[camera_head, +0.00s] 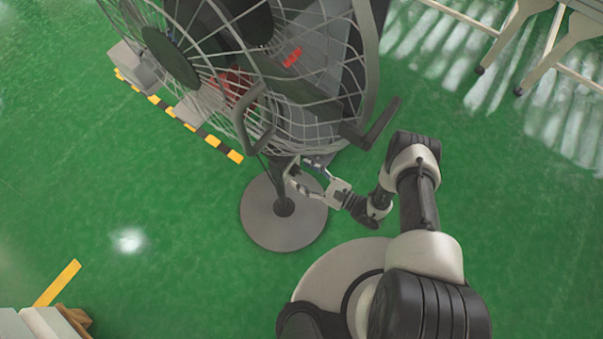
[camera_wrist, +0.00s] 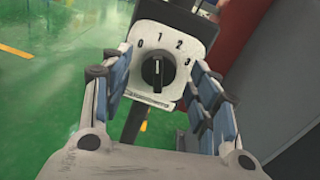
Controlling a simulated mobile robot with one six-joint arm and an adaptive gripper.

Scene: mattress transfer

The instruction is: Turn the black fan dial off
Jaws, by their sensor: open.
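The black fan dial (camera_wrist: 158,71) sits on a white plate marked 0, 1, 2 and 3 in the wrist view. Its pale pointer mark faces up, toward the 1. My gripper (camera_wrist: 160,78) is open, with its blue-padded fingers on the left and right of the dial plate. The dial lies between the fingers, and I see a gap on each side of it. In the head view, my gripper (camera_head: 307,174) is at the fan's pole, just below the cage of the fan (camera_head: 366,60). The dial cannot be made out there.
The fan's round base (camera_head: 283,226) stands on the green floor. A dark handle-like bar (camera_head: 378,123) juts out near my arm. A yellow-black strip (camera_head: 182,116) lies at left, and a table's legs (camera_head: 545,63) stand at upper right. The floor at lower left is mostly clear.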

